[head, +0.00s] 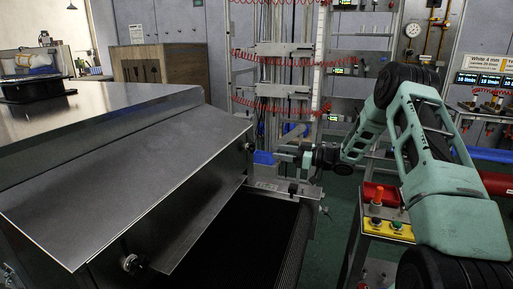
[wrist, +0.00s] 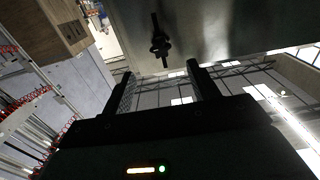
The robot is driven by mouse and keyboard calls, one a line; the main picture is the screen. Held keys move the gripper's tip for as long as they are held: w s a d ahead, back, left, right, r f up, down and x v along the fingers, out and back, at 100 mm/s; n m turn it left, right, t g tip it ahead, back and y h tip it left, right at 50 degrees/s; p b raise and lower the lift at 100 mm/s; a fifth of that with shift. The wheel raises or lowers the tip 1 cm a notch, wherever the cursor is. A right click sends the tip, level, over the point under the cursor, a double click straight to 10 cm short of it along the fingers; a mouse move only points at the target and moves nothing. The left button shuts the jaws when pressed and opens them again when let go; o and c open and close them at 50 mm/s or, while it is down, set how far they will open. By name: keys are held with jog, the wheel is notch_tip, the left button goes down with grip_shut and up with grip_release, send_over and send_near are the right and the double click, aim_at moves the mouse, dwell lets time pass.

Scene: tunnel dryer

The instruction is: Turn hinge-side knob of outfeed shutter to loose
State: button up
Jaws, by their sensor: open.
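The outfeed shutter (head: 125,190) is a sloping bare-steel flap on the front of the steel dryer housing (head: 110,105). One small round knob (head: 130,263) sits at its near lower end. Another knob (head: 248,146) sits at the far end, close to my gripper (head: 277,157). In the wrist view a dark knob with a long narrow bar (wrist: 160,40) stands on a steel panel, beyond the fingertips. My gripper (wrist: 160,72) is open and empty, its two dark fingers apart with the knob ahead of the gap, not touching. I cannot tell which knob is hinge-side.
A dark conveyor belt (head: 240,235) runs out below the shutter. A yellow button box (head: 387,228) stands at the right, under my arm. Racks with red coiled hoses (head: 272,100) stand behind. A wooden crate (head: 160,64) is at the back left.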

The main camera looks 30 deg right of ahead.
aim_at(254, 148)
jog(key=p+x, duration=0.1)
jog(key=x, duration=0.9)
jog(key=shift+a, duration=0.1)
jog(key=c, duration=1)
